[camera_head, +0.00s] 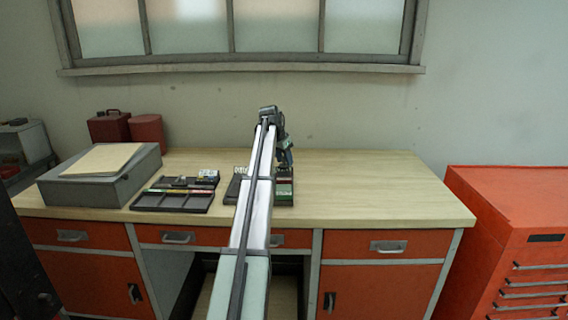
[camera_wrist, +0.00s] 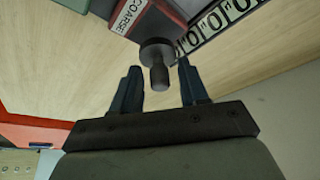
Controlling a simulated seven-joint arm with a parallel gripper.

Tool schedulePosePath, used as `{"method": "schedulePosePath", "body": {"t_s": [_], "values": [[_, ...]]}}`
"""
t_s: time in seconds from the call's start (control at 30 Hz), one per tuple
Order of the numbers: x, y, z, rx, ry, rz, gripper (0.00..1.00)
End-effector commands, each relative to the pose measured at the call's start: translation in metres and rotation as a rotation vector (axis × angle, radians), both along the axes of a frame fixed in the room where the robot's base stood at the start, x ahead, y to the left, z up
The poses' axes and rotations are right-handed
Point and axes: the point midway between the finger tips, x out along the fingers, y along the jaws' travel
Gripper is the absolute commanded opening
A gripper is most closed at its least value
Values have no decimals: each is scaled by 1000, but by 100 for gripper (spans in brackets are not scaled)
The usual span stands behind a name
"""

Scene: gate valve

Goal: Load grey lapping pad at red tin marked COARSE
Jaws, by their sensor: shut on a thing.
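In the wrist view, the grey lapping pad (camera_wrist: 157,48) is a dark round disc with a stubby handle. My gripper (camera_wrist: 158,68) is shut on it, with the handle between the two fingers and the disc pointing away from the palm. The red tin (camera_wrist: 166,12) with a white COARSE label (camera_wrist: 129,14) is at the top, just beyond the pad. The disc overlaps the tin's near corner in this view; I cannot tell whether they touch. In the head view, my gripper (camera_head: 286,158) is low over the bench, and my arm hides the pad and most of the tin area.
Dark trays (camera_head: 172,201) with small items lie left of my arm. A grey case (camera_head: 100,180) with a tan folder and red canisters (camera_head: 147,131) stand at the back left. The bench's right side (camera_head: 385,190) is clear.

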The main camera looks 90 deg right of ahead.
Motion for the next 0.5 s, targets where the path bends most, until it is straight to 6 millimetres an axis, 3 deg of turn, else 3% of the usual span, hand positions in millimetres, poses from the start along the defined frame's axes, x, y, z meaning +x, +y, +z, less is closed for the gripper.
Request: {"method": "schedulePosePath", "body": {"t_s": [0.5], "values": [[0,-1,34,-1,1,0,19]]}}
